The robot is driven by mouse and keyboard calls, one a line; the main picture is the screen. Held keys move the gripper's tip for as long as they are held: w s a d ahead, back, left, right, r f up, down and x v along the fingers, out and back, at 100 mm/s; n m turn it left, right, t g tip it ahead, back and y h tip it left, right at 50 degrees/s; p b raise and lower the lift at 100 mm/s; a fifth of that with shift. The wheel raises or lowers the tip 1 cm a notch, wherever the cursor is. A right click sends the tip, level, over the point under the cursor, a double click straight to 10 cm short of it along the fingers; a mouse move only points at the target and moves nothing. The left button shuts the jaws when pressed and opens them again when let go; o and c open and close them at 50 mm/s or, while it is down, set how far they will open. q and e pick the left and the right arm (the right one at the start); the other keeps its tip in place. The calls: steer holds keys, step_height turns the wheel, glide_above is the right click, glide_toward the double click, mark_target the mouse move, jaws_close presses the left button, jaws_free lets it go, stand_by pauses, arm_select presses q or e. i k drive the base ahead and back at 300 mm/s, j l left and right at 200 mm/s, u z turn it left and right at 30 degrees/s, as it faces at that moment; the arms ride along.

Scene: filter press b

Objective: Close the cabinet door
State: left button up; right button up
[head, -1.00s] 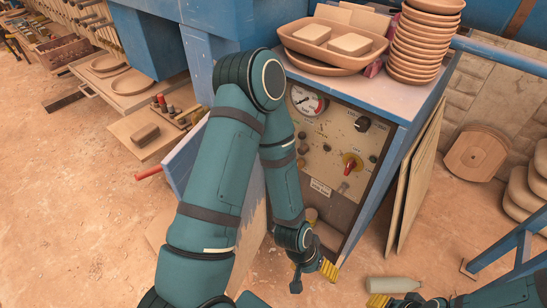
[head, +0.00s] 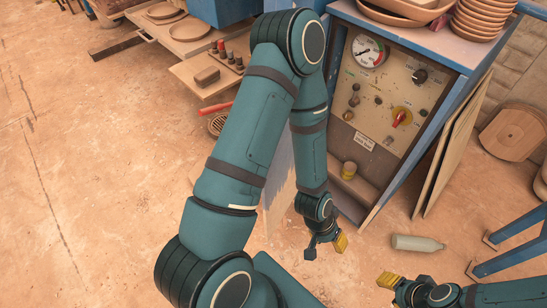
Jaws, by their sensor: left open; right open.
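The cabinet (head: 447,88) has a blue frame and a beige control panel (head: 392,92) with a gauge, knobs and a red switch. A red bar (head: 217,107) sticks out left of the arm. My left gripper (head: 326,247) is open and empty, low in front of the cabinet. My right gripper (head: 396,283) is open and empty at the bottom right.
A grey-green bottle (head: 418,243) lies on the floor right of my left gripper. Boards (head: 453,150) lean on the cabinet's right side. Stacked brown dishes (head: 483,18) stand on top. A blue metal stand (head: 505,240) is at right. The floor at left is clear.

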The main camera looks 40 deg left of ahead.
mark_target(279, 190)
steer(key=k+j, duration=0.25)
steer(key=j, duration=0.15)
steer(key=k+j, duration=0.2)
steer(key=j, duration=0.25)
steer(key=j+z, duration=0.1)
steer(key=j, duration=0.9)
steer(key=i+j, duration=0.15)
steer(key=j, duration=0.2)
steer(key=i+j, duration=0.15)
steer(key=j, duration=0.15)
steer(key=i+l, duration=0.1)
